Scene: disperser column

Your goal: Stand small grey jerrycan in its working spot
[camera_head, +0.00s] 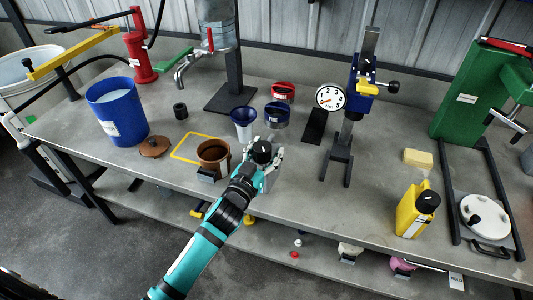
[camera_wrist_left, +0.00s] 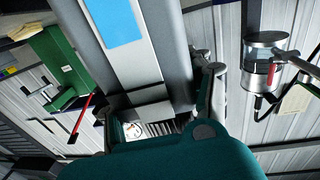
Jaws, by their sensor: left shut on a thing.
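The small grey jerrycan (camera_head: 262,152) shows in the head view mostly as a black cap between the fingers of my left gripper (camera_head: 266,163). My left gripper is shut on it near the front edge of the bench, right of a brown pot. In the left wrist view the jerrycan's grey body (camera_wrist_left: 152,45) with a blue label fills the middle, a finger on each side. Whether its base touches the bench is hidden. A yellow rectangle outline (camera_head: 183,157) lies on the bench to the left, partly behind the pot. My right gripper is not in view.
The brown pot (camera_head: 213,155) stands close left of the gripper, a blue funnel cup (camera_head: 243,122) just behind. A blue bucket (camera_head: 116,112) is at left; a press stand (camera_head: 341,155) and yellow jerrycan (camera_head: 408,217) are at right. Bench between gripper and press stand is clear.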

